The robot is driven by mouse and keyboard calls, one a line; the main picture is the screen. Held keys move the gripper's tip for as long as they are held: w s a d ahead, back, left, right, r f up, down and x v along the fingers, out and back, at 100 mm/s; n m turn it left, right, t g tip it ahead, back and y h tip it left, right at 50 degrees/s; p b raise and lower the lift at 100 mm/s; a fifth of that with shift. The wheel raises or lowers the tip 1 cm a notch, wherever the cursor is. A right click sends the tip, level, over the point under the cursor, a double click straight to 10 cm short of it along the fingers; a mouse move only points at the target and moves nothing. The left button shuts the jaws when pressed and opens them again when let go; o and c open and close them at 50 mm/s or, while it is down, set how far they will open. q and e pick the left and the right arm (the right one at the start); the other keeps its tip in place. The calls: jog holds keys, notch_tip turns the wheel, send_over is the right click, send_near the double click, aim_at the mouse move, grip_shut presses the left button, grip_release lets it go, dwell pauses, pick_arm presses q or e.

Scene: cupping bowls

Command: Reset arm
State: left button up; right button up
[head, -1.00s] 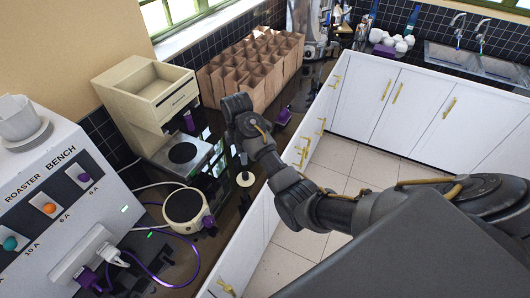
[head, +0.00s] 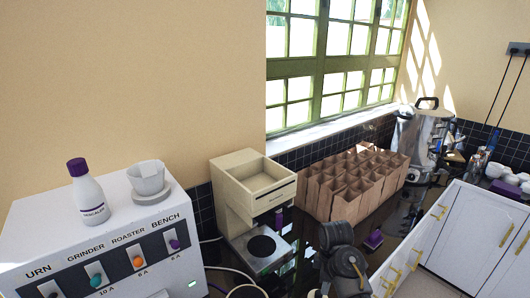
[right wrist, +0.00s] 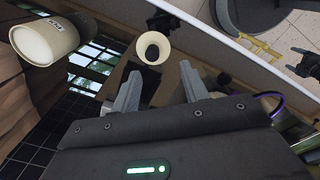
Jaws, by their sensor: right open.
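My right gripper (head: 338,262) shows at the bottom of the head view, in front of the counter; its fingertips are hard to make out there. In the right wrist view its two grey fingers (right wrist: 159,88) are apart with nothing held between them. A cream cup or bowl (right wrist: 150,44) with a dark centre shows beyond the fingertips, apart from them. My left gripper is not in the head view; a dark jointed part at the right edge of the right wrist view (right wrist: 306,66) looks like it, but its fingers are unclear.
A crate of brown paper compartments (head: 318,198) and a metal urn (head: 408,145) stand behind. A switch panel (head: 60,255) carries a white bottle (head: 88,195) and a cup (head: 148,180). A labelled cream cup (right wrist: 45,42) shows in the wrist view.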

jog(key=s+d+f+m+t, duration=0.1)
jog(key=s+d+f+m, duration=0.2)
jog(key=s, duration=0.6)
jog(key=s+f+m+t, duration=0.1)
jog(key=s+f+m, duration=0.35)
jog(key=s, duration=0.45)
jog(key=s+r+m+t, duration=0.1)
jog(key=s+r+m, duration=0.15)
jog(key=s, duration=0.55)
jog(key=s+r+m, duration=0.1)
jog(key=s+m, duration=0.2)
jog(key=s, duration=0.5)
notch_tip(320, 180, down, 37)
jog(key=s+g+b, duration=0.1)
jog(key=s+b, duration=0.1)
jog(key=b, duration=0.7)
jog(key=s+d+f+b, duration=0.1)
jog(key=s+f+b, duration=0.1)
jog(key=s+f, duration=0.6)
jog(key=s+d+f+g+b, duration=0.1)
jog(key=s+d+f+b, duration=0.1)
jog(key=s+f, duration=0.5)
notch_tip(320, 180, down, 4)
jog(key=shift+s+d+f+n+b, duration=0.15)
jog(key=shift+s+n+b, duration=0.25)
jog(key=shift+b, duration=0.25)
